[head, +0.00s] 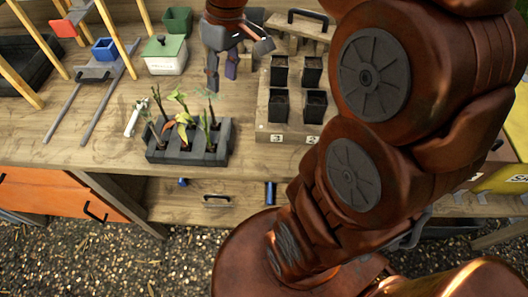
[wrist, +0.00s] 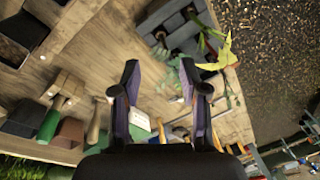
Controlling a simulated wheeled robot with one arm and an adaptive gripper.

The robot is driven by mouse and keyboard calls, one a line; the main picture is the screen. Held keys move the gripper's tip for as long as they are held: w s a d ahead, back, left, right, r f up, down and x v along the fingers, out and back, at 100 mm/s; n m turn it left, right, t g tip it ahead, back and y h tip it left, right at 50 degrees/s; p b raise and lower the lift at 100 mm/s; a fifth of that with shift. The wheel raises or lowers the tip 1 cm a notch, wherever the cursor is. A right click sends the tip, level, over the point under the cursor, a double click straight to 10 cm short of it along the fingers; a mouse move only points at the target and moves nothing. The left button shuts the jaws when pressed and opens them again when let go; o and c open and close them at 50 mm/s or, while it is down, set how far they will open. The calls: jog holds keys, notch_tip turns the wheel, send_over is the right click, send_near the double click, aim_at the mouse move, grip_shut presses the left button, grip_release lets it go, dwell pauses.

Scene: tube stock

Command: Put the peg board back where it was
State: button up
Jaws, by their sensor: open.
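A wooden board with a black bar handle (head: 300,27) stands at the back of the bench, behind the pot tray. It looks like the peg board, but I cannot make out its pegs. My gripper (head: 222,78) is open and empty above the bench, left of that board and behind the seedling rack. In the wrist view my gripper's fingers (wrist: 158,108) are apart, with nothing held between them. I cannot identify the board surely in the wrist view.
A wooden tray (head: 275,134) with dark pots stands right of a dark rack (head: 188,157) of seedlings. A green-lidded box (head: 165,55) and blue pot (head: 105,50) are at left. Bare bench lies front left. My arm covers the right side.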

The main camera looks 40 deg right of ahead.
jog(key=s+a+f+m+g+h, duration=0.1)
jog(key=s+f, duration=0.3)
jog(key=s, duration=0.6)
jog(key=s+a+f+m+g, duration=0.1)
jog(key=s+f, duration=0.4)
jog(key=s, duration=0.5)
jog(key=shift+a+m+h, duration=0.4)
jog(key=shift+a+m, duration=0.3)
jog(key=shift+a, duration=0.45)
jog(key=shift+w, duration=0.1)
